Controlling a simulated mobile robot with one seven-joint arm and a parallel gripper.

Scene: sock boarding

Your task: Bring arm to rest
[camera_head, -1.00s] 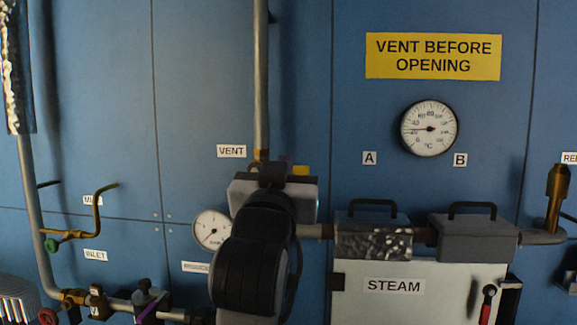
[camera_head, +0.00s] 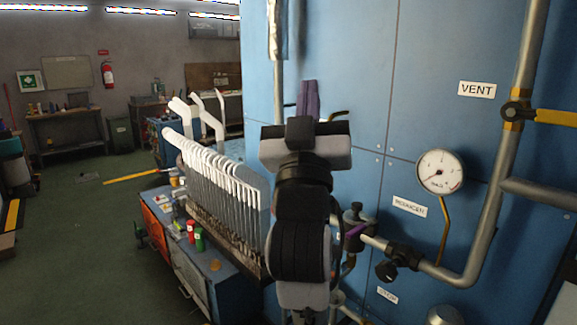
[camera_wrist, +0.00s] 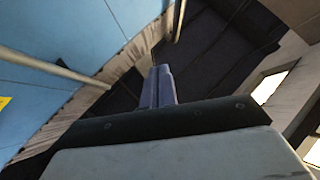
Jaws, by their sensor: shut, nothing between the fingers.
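My arm stands in the middle of the head view, in front of the blue panel wall (camera_head: 350,70). My gripper (camera_head: 308,88) is at its upper end, with the purple fingers pointing up and away from me. In the wrist view the fingers of my gripper (camera_wrist: 160,72) lie together, shut and empty. They touch nothing that I can see. The wrist view shows a dark ceiling area and the blue wall tilted at the left.
A row of white sock boards (camera_head: 215,175) stands left of my arm on a blue cabinet (camera_head: 230,280), with red and green cans. Pipes, a valve (camera_head: 400,260) and a gauge (camera_head: 441,172) are close at right. The green floor (camera_head: 80,235) at left is mostly open.

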